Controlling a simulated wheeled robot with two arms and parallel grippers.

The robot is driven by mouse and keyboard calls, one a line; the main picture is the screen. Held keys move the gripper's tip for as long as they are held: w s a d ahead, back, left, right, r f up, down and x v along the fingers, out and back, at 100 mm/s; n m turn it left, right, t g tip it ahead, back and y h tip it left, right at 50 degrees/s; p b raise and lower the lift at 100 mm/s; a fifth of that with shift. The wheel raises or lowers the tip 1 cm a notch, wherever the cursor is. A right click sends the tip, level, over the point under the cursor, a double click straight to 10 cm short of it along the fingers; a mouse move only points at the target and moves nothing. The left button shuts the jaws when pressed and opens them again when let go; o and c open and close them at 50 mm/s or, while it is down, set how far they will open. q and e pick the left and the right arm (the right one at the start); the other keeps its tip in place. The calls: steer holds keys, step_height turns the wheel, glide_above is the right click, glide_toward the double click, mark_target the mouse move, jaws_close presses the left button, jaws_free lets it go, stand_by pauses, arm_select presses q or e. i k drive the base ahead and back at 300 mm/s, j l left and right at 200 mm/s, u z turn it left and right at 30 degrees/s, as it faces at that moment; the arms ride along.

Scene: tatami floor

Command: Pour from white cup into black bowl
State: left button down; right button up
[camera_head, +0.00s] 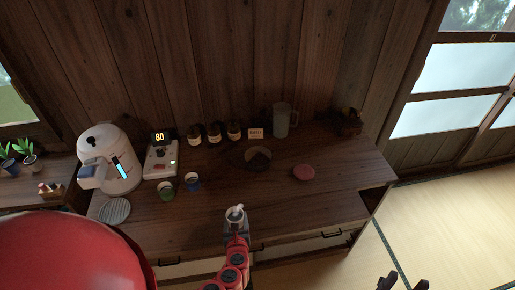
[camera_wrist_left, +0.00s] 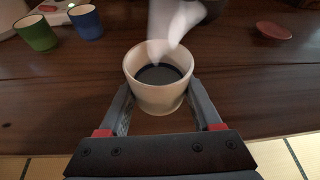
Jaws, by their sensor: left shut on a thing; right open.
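A white cup (camera_wrist_left: 158,98) with dark liquid in it is between the fingers of my left gripper (camera_wrist_left: 162,112), which is shut on it. The cup looks roughly upright. A blurred white wisp, perhaps steam, rises over it. In the head view my left gripper (camera_head: 236,222) holds the cup (camera_head: 235,212) near the front edge of the counter. The black bowl (camera_head: 258,158) stands farther back on the counter, apart from the cup; its contents are too dark to make out. I cannot make the bowl out in the left wrist view. My right gripper (camera_head: 402,284) is open at the bottom right.
A pink-red round dish (camera_head: 304,172) lies right of the bowl. A green cup (camera_head: 167,191) and a blue cup (camera_head: 192,182) stand left. The counter before the bowl is clear.

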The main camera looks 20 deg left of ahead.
mark_target(258, 159)
steer(key=i+j, duration=0.7)
